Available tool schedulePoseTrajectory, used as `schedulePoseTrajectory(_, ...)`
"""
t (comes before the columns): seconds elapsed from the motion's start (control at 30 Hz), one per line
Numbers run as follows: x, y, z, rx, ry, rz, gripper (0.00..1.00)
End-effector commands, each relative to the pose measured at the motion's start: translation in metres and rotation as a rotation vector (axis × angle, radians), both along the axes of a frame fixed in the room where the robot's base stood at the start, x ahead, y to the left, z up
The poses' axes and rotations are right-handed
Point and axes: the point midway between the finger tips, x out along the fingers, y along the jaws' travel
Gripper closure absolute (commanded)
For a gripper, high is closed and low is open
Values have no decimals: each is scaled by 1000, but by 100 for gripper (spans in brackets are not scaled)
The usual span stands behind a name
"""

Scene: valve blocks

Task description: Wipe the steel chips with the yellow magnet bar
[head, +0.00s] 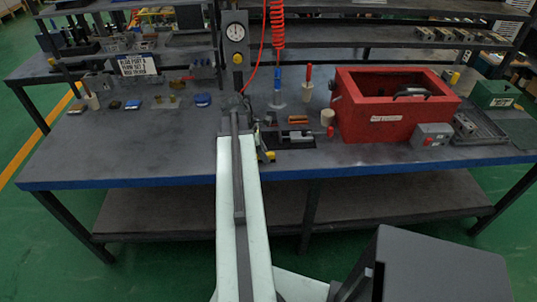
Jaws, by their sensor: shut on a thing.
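My arm reaches up the middle of the head view to the workbench, and my gripper (258,133) is at its far end, mostly hidden by the arm. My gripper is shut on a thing. A small yellow piece, which looks like the yellow magnet bar (269,156), shows just right of the arm, at the gripper and close to the bench's front. Most of it is hidden, and I cannot tell whether it touches the bench. I cannot make out the steel chips; they are too small or behind the arm.
Right of my gripper is a dark mat with a grey metal fixture (297,136). A red open box (385,126) stands beyond it, with a grey switch box (432,135). A gauge post (236,48) stands behind. The bench's left front (120,150) is clear.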

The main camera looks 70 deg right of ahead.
Motion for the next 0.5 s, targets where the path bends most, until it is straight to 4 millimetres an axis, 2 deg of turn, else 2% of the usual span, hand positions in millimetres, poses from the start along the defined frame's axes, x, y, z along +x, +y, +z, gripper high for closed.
schedulePoseTrajectory(0.5, 35, 15, 1, 2, -4, 1, 100)
